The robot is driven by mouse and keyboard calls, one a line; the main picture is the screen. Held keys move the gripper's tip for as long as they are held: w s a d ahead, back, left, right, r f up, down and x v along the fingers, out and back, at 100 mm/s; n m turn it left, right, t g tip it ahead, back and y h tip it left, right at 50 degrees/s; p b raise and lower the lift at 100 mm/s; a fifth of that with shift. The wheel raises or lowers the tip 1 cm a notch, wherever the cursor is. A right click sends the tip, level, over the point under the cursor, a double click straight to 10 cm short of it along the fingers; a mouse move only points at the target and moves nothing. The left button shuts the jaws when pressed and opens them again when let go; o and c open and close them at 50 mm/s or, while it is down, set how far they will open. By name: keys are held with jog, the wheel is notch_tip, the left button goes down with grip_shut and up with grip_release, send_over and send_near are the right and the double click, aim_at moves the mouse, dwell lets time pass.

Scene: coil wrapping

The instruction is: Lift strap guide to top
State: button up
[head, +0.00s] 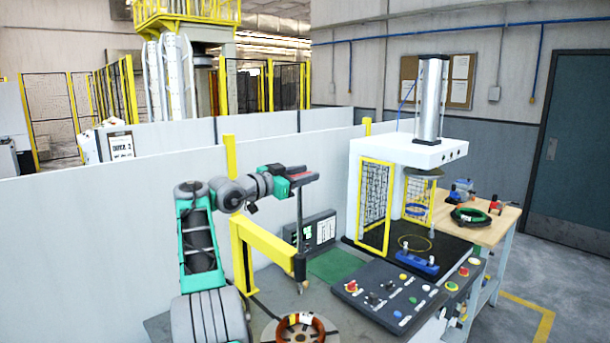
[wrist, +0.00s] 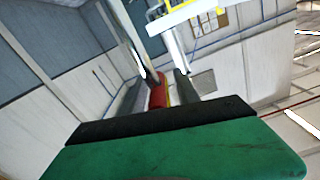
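My gripper (head: 305,174) reaches rightward from the teal wrist, high above the front table. A red handle-like part (head: 303,179) lies at its fingers, at the top of a thin upright rod (head: 300,232); I take this to be the strap guide. The rod's lower end hangs by the yellow bracket (head: 262,236), above the copper coil (head: 272,331). In the wrist view the red part (wrist: 157,94) shows between the two grey fingers of my gripper (wrist: 159,88). Whether both fingers press on it cannot be told. Its far side is hidden.
A black control panel (head: 400,298) with coloured buttons lies right of the coil. Behind it stands a white press (head: 408,150) with yellow mesh guards. A wooden side table (head: 487,228) holds a green coil. White partitions (head: 90,245) run behind my arm.

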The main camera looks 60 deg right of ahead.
jog(key=b+v, duration=0.2)
jog(key=v, duration=0.5)
jog(key=shift+a+b, duration=0.25)
jog(key=shift+b, duration=0.05)
